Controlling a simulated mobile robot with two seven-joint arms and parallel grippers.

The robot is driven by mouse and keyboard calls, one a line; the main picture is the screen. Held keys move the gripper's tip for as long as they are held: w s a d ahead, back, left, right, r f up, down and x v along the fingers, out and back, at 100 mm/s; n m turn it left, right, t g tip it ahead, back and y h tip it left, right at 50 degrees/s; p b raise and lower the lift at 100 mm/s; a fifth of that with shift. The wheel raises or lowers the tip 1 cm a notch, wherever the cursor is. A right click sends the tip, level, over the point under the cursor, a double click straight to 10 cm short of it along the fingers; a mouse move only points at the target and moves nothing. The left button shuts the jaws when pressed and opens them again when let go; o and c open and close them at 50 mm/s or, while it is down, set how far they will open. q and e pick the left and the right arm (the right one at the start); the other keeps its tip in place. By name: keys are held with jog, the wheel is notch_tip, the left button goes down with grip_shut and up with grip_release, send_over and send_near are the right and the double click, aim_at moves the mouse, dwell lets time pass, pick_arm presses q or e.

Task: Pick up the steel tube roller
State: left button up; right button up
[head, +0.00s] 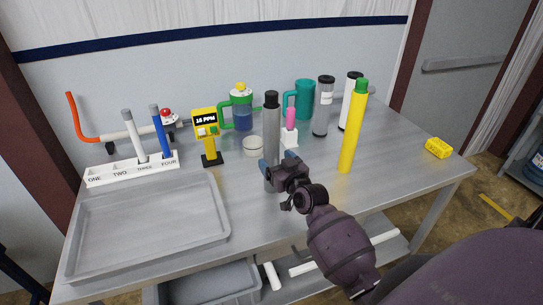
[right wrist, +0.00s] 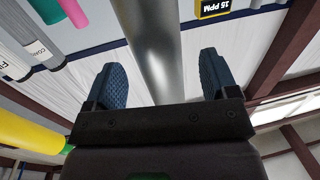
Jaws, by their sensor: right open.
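The steel tube roller (head: 271,125), a tall grey cylinder with a black top, stands upright near the middle of the table. My right gripper (head: 278,163) is at its lower part, with the jaws open. In the right wrist view, the steel tube (right wrist: 152,45) runs between the two blue pads of the right gripper (right wrist: 163,80), with visible gaps on both sides. The tube's base is partly hidden by the gripper in the head view. My left gripper is not in view.
A yellow cylinder with a green top (head: 352,130) stands right of my gripper. A pink bottle (head: 290,118) is close behind the tube. A yellow meter (head: 206,125), a labelled white rack (head: 130,170) and an empty grey tray (head: 225,225) are left. A yellow block (head: 438,148) lies far right.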

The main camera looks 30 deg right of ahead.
aim_at(276, 160)
jog(key=shift+w+d+f, duration=0.1)
jog(key=shift+w+d, duration=0.05)
jog(key=shift+w, duration=1.45)
jog(key=c, duration=1.4)
